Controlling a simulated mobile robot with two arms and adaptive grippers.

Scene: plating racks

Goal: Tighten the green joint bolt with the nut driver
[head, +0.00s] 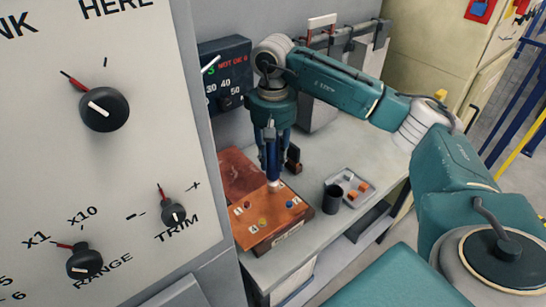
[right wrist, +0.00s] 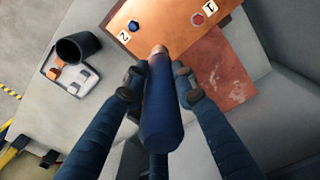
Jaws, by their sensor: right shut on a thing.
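My right gripper (head: 272,150) is shut on the dark blue handle of the nut driver (right wrist: 161,120), which points down at a copper-coloured joint plate (head: 283,222). The driver's coppery tip meets or hovers just over the plate; I cannot tell which. A red bolt (right wrist: 197,19) and a blue bolt (right wrist: 134,26) show on the plate beside number labels. A yellow bolt (head: 262,221) sits near the plate's front edge. I see no green bolt; the driver and its tip hide part of the plate. My left gripper is not in view.
A black cup (head: 332,199) stands right of the plate, with a light tray (head: 340,179) of orange pieces behind it. A large panel with knobs (head: 110,200) fills the left. A dark meter box (head: 225,65) stands behind. Bench right of the tray is clear.

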